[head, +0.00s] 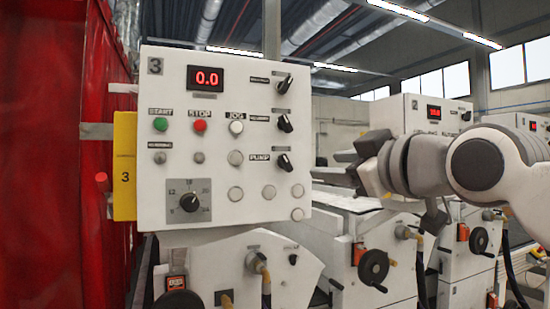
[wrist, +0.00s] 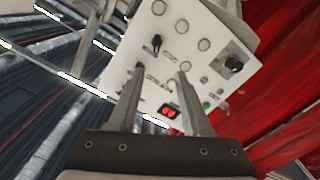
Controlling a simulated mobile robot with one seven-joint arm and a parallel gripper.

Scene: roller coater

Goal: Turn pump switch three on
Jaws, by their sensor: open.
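The control panel (head: 218,215) marked 3 is white and stands at the left in the head view. The pump switch (head: 285,162) is a black rotary knob at its right side, beside the PUMP label (head: 259,157). Its pointer looks slanted. In the wrist view the panel is seen roughly upside down, and the black pump knob (wrist: 156,44) lies just beyond the fingertips. My gripper (head: 338,166) is open and empty, to the right of the panel in the head view. Both fingers (wrist: 160,72) point at the panel, apparently without touching the knob.
Two more black knobs (head: 285,122) (head: 284,84) sit above the pump switch. Start, stop and jog buttons (head: 200,125) and a dial (head: 190,202) are to its left. A red curtain-like surface (head: 60,150) is at the left. Another machine panel (head: 425,112) stands behind my arm.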

